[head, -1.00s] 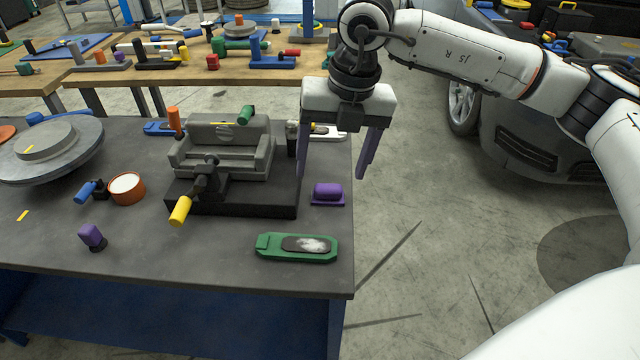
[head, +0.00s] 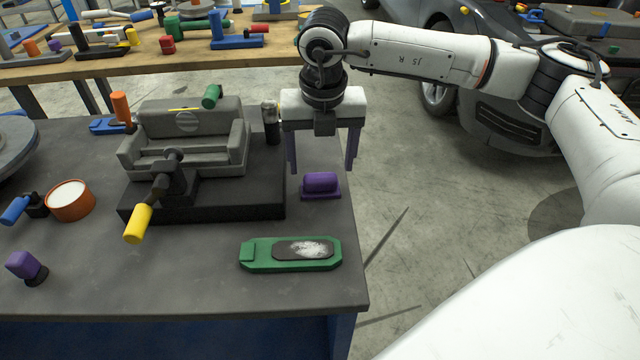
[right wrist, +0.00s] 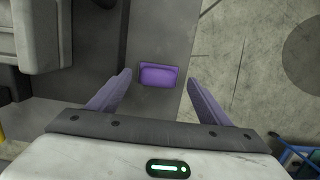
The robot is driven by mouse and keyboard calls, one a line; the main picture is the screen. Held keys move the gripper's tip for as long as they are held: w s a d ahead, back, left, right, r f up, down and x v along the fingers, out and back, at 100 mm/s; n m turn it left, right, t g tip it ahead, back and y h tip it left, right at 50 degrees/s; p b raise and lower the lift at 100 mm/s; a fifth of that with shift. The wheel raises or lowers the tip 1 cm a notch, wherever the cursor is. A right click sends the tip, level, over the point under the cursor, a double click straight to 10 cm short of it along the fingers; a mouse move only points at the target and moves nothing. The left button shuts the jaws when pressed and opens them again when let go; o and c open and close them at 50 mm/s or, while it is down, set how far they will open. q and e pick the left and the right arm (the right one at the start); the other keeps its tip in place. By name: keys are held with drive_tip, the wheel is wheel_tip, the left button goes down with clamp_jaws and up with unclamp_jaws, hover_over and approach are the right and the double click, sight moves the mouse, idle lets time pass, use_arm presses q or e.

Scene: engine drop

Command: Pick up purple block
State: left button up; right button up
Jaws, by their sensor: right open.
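The purple block (head: 320,184) lies on the grey workbench near its right edge, on a thin purple base. It also shows in the right wrist view (right wrist: 158,75), ahead of and between the two fingers. My right gripper (head: 322,170) is open and empty, its purple fingers pointing down. In the head view it hangs just behind and above the block; its fingers do not appear to touch the block. In the right wrist view the right gripper (right wrist: 163,85) has its fingers spread wider than the block. My left gripper is not in view.
A grey vise (head: 190,140) on a black base stands left of the block. A green tool (head: 290,254) lies in front of it. A dark cylinder (head: 271,122) stands behind, left of my right gripper. Beyond the bench's right edge is open floor.

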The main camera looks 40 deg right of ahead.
sight(320, 176)
wheel_tip(320, 176, down, 5)
drive_tip(key=shift+a+r, duration=0.1)
drive_tip(key=c, duration=0.9)
drive_tip(key=shift+o, duration=0.2)
drive_tip(key=shift+r, duration=5)
